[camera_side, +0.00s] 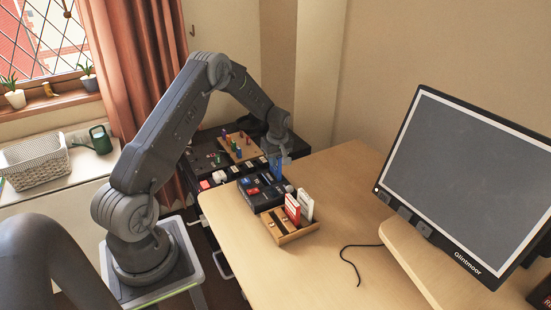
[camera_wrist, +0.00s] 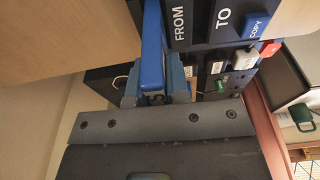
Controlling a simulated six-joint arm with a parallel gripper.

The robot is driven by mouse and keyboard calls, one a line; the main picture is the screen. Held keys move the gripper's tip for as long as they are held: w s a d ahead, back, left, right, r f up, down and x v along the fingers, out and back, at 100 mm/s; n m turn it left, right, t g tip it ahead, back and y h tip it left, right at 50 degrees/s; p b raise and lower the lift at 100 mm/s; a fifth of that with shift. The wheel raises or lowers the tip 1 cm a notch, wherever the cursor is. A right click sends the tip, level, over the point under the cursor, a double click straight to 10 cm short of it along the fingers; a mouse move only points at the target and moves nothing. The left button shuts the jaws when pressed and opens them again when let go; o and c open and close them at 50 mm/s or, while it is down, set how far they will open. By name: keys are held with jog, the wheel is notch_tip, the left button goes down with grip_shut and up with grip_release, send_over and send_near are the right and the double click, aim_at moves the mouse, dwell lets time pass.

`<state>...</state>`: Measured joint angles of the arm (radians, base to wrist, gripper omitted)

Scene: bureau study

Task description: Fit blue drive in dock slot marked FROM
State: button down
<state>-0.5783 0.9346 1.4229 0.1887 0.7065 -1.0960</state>
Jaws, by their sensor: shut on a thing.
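My gripper (camera_side: 277,152) is shut on the blue drive (camera_side: 276,168) and holds it upright at the far right end of the black dock (camera_side: 249,203). In the wrist view the blue drive (camera_wrist: 152,45) stands between the fingers (camera_wrist: 157,88), just left of the dock's FROM label (camera_wrist: 180,24). The TO label (camera_wrist: 223,19) is further right. The drive's lower end and the FROM slot are hidden, so I cannot tell whether the drive is in the slot or above it.
A wooden rack (camera_side: 290,235) holds a red drive (camera_side: 292,208) and a white drive (camera_side: 306,205) in front of the dock. A blue COPY button (camera_wrist: 257,26) is on the dock. A monitor (camera_side: 465,180) stands right. The desk's middle (camera_side: 345,200) is clear.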

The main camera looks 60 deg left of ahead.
jog(key=shift+f, duration=1.4)
jog(key=c, duration=0.8)
grip_release()
jog(key=shift+r, duration=0.1)
jog(key=shift+r, duration=3.4)
